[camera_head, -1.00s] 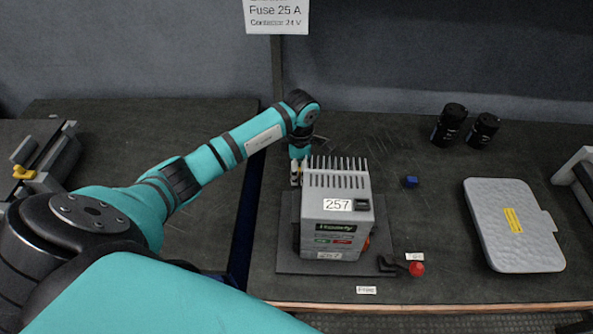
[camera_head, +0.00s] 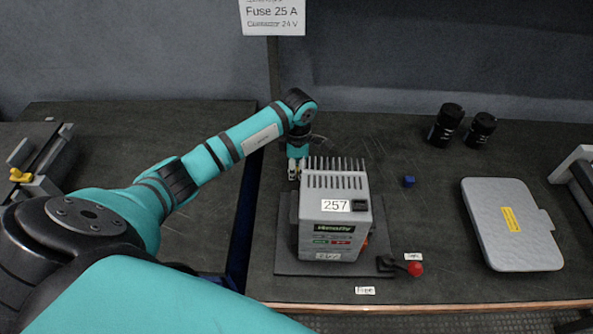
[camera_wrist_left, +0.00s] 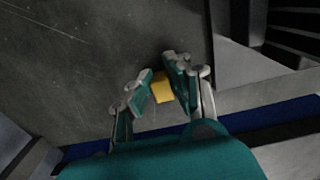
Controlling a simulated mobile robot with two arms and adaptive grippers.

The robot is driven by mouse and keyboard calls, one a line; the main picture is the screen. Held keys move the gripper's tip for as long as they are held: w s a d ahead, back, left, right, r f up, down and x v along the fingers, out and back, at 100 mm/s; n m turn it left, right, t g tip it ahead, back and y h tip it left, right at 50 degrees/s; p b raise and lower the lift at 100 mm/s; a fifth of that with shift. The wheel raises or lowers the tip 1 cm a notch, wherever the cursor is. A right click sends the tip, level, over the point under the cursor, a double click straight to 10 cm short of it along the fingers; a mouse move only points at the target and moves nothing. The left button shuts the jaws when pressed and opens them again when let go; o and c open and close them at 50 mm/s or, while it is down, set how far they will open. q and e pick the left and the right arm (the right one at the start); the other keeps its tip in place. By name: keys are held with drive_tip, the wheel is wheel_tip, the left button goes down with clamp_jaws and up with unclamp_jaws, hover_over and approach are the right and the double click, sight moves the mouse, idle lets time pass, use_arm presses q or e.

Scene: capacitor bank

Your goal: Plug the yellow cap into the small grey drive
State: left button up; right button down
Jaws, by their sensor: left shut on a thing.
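The small grey drive (camera_head: 336,215), marked 257, stands upright on a dark base plate in the middle of the head view. My left gripper (camera_head: 297,168) is just behind the drive's far left corner, beside its top fins. In the left wrist view my left gripper (camera_wrist_left: 160,84) is shut on the yellow cap (camera_wrist_left: 162,88), a small yellow block between the fingertips. The cap cannot be made out in the head view. The drive's rear and left faces are hidden from the head view. My right gripper does not show.
A blue block (camera_head: 409,181) and two black cylinders (camera_head: 447,125) stand right of the drive. A grey lidded case (camera_head: 511,226) lies farther right. A red-knobbed lever (camera_head: 415,268) sits at the drive's front right. A dark gap separates the left bench (camera_head: 215,200).

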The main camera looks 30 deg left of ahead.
sight(298, 169)
use_arm(q)
wheel_tip(298, 169, up, 10)
drive_tip(key=shift+f+b, duration=0.25)
drive_tip(key=shift+b, duration=0.1)
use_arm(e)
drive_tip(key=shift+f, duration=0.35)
use_arm(q)
drive_tip(key=shift+f, duration=0.1)
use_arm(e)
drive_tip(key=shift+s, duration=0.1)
